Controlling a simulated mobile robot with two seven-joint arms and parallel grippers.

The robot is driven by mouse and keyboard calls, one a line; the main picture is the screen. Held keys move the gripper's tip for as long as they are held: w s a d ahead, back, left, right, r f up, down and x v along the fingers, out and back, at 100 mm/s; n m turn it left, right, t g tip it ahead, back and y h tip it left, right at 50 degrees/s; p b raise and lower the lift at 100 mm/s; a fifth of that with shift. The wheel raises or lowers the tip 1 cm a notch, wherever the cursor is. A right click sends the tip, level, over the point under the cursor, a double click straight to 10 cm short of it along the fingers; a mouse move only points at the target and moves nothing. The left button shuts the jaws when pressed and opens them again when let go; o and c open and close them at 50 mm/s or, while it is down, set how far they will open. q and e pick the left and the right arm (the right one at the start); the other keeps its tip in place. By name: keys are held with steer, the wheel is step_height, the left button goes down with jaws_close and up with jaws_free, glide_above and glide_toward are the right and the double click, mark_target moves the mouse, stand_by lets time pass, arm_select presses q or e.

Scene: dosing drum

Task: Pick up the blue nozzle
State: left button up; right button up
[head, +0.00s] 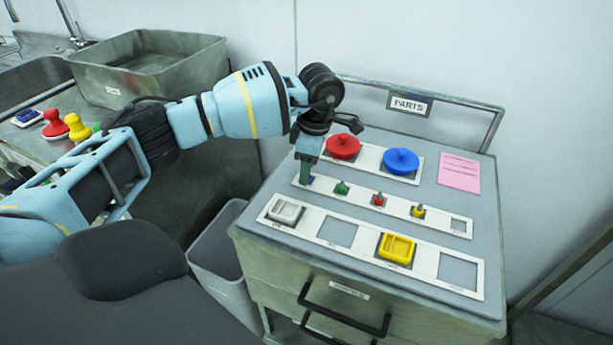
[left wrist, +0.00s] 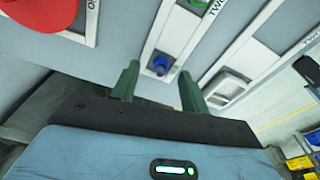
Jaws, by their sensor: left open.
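The blue nozzle (left wrist: 160,66) stands in its slot at the left end of the nozzle strip (head: 455,222) on the parts cabinet. In the head view only a small bit of it shows (head: 311,180), beside my gripper's fingertips. My left gripper (head: 305,176) points down over that end of the strip. In the left wrist view my left gripper (left wrist: 158,80) has its two green fingers apart, and the nozzle appears between and just beyond their tips. I cannot tell whether the fingers are level with it. My right gripper is not in view.
Green (head: 342,188), red (head: 378,200) and yellow (head: 418,211) nozzles stand along the same strip. Behind are a red lid (head: 343,146) and a blue lid (head: 401,161). In front are a white tray (head: 286,210) and a yellow tray (head: 396,248). A grey bin (head: 222,265) stands left of the cabinet.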

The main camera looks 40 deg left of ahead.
arm_select(q)
steer(key=shift+f, duration=0.3)
steer(key=shift+c, duration=0.4)
jaws_close()
steer(key=shift+r, duration=0.15)
steer(key=shift+r, duration=0.55)
step_height(320, 180, up, 2)
steer(key=shift+r, duration=0.2)
steer(key=s+a, duration=0.1)
steer(key=s, duration=0.4)
steer(key=s+a, duration=0.1)
steer(key=s, duration=0.4)
steer(key=s+a+r+b, duration=0.1)
steer(key=s, duration=0.4)
steer(key=shift+s+a+r, duration=0.1)
steer(key=shift+s+a, duration=0.1)
steer(key=shift+s, duration=0.1)
